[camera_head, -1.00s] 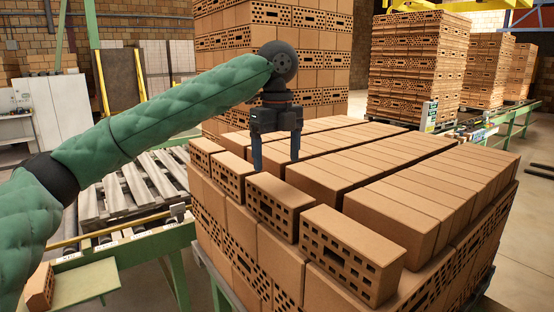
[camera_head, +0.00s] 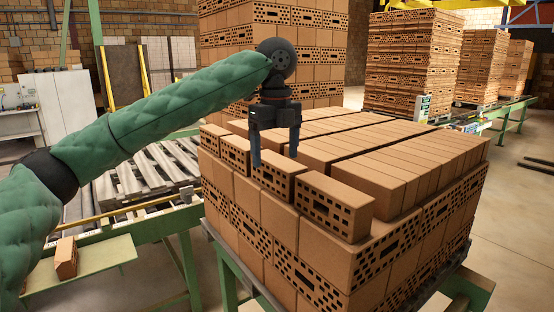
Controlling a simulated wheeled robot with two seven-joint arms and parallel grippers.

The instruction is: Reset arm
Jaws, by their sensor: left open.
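My left arm in its green quilted sleeve reaches in from the left. My left gripper (camera_head: 274,147) points down with its two dark fingers apart, over the left edge of the near brick stack (camera_head: 335,245). Its fingertips overlap the top of a hollow brick (camera_head: 273,177) in the picture; I cannot tell whether they touch it. Nothing shows held between the fingers. A second hollow brick (camera_head: 338,208) stands just in front of it, and another (camera_head: 236,156) behind. My right gripper is not in the frame.
A tall brick stack (camera_head: 325,62) rises right behind the gripper. A green-framed roller conveyor (camera_head: 150,222) runs at the left, with a single brick (camera_head: 65,258) on a small green shelf (camera_head: 100,255). More stacks (camera_head: 415,65) stand at the back right. Open floor lies at the right.

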